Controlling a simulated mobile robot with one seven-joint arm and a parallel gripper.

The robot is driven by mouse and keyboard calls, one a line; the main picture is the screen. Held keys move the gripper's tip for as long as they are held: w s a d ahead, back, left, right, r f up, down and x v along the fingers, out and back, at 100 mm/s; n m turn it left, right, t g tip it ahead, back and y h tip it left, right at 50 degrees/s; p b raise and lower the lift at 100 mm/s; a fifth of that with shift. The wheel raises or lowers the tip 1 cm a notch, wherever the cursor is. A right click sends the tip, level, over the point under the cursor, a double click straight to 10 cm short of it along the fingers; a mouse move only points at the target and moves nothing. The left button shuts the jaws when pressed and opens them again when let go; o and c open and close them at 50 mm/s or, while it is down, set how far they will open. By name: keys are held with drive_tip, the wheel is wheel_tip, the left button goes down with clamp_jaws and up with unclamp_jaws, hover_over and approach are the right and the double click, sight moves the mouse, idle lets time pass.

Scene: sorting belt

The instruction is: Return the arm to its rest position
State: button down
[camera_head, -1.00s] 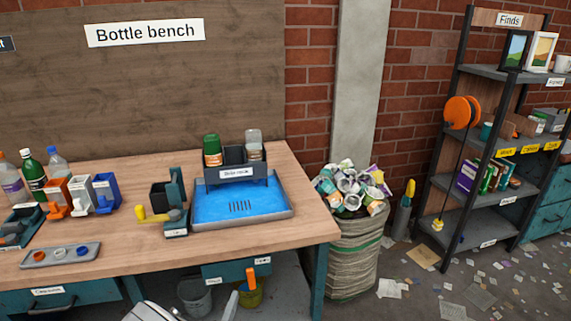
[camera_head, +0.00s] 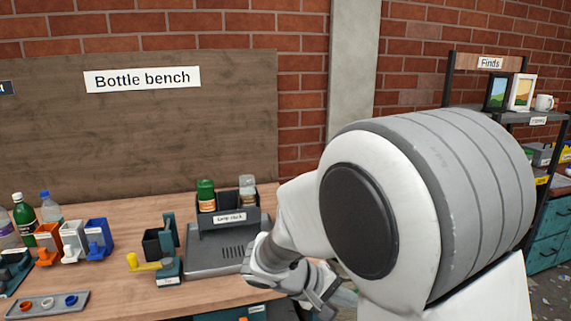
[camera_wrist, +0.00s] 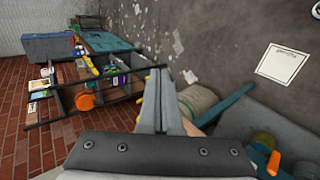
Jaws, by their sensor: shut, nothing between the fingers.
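My arm fills the right half of the head view. Its wrist end hangs low at the front right of the bench (camera_head: 120,222), and my gripper (camera_head: 322,297) points down and to the right there. In the wrist view my gripper (camera_wrist: 158,78) shows its two fingers closed together, with nothing between them. The fingers touch nothing that I can see.
A grey drain tray (camera_head: 203,262) with a bottle rack (camera_head: 229,219) stands left of my wrist. A teal holder (camera_head: 169,262) with a yellow lever, coloured dispensers (camera_head: 73,242) and bottles (camera_head: 26,215) stand farther left. The Finds shelf (camera_head: 489,63) is partly hidden behind my arm.

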drive_tip(key=s+r+m+t+y+p, duration=0.2)
drive_tip(key=s+r+m+y, duration=0.1)
drive_tip(key=s+r+y, duration=0.6)
drive_tip(key=s+r, duration=0.4)
drive_tip(key=s, duration=0.4)
drive_tip(key=shift+d+m+t+y+p, duration=0.3)
drive_tip(key=shift+y, duration=0.1)
drive_tip(key=shift+a+r, duration=0.1)
